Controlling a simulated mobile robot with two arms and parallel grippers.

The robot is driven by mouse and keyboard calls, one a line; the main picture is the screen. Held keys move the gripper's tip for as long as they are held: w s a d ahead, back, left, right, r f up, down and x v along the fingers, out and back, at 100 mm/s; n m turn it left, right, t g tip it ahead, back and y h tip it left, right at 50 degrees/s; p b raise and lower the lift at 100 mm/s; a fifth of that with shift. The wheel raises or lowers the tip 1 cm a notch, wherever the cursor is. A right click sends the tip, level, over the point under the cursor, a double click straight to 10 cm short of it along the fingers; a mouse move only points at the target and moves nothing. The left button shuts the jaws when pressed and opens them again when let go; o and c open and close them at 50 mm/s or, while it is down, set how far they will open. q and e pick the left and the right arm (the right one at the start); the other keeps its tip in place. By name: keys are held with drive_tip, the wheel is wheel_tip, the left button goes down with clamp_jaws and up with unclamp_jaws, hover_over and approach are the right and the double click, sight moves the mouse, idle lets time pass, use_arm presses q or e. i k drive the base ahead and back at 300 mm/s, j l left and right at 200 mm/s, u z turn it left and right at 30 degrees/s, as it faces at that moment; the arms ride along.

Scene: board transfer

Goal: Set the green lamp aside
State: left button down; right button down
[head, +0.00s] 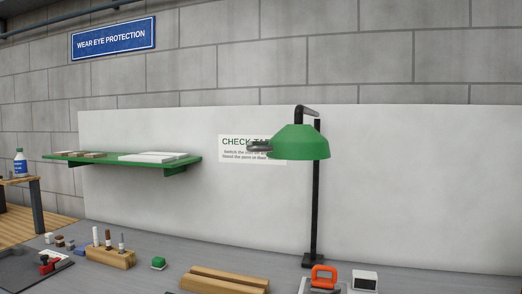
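The green lamp (300,142) stands at the right of the middle in the head view. Its green shade hangs from a short dark arm at the top of a black upright post (316,205). The post rises from a small black base (313,261) on the grey bench. A grey loop-like piece (260,146) sticks out from the left side of the shade and overlaps the wall notice behind. Neither of my grippers is in view.
An orange-handled tool (324,276) and a small white box (364,281) are close to the lamp base. A green shelf (120,158) juts from the white panel.

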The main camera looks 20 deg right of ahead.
sight(297, 141)
drive_tip(key=i+j+z, duration=0.15)
drive_tip(key=j+z, duration=0.2)
drive_tip(key=j, duration=0.85)
drive_tip(key=j+z, duration=0.35)
drive_tip(key=j, duration=0.8)
